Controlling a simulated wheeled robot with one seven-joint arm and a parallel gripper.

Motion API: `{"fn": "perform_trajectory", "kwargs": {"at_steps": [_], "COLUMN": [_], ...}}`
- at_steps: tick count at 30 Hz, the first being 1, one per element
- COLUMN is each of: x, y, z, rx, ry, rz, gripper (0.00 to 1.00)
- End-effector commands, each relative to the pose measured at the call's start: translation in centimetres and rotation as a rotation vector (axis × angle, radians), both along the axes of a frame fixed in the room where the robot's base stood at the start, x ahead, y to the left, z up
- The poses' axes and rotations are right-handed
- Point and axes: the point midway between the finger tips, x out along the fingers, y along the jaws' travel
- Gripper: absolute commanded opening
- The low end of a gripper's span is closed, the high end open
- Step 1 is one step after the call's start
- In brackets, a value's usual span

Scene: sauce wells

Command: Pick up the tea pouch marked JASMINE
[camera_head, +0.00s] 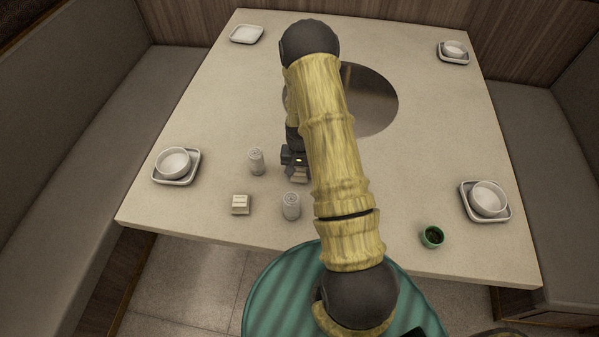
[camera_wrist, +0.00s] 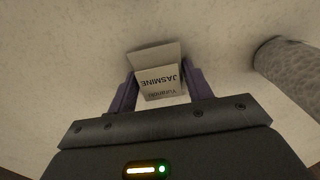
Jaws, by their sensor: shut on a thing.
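The tea pouch marked JASMINE (camera_wrist: 159,82) is a small pale packet, its print upside down in the wrist view. My gripper (camera_wrist: 163,90) has its two dark purple fingers on either side of the pouch and is shut on it. In the head view my gripper (camera_head: 297,168) is low over the left-middle of the table, partly hidden by my arm. I cannot tell whether the pouch touches the table. A second small pale packet (camera_head: 240,204) lies to the front left; its print is too small to read.
Two grey shakers (camera_head: 256,161) (camera_head: 291,206) stand close by; one grey cylinder (camera_wrist: 290,68) shows at the wrist view's right. A green cup (camera_head: 432,237) is at the front right. White bowls on square dishes (camera_head: 174,165) (camera_head: 486,200) sit near the sides. A round metal plate (camera_head: 372,98) lies behind my arm.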

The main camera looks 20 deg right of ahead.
Motion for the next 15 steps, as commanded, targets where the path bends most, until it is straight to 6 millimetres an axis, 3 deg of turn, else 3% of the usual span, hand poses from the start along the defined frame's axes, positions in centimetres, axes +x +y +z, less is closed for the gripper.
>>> {"fn": "perform_trajectory", "kwargs": {"at_steps": [8,15], "x": [0.1,0.1], "y": [0.0,0.0], "z": [1.3,5.1], "rx": [-0.001,-0.001], "ry": [-0.002,-0.004], "rz": [0.000,0.001], "gripper": [0.28,0.28]}}
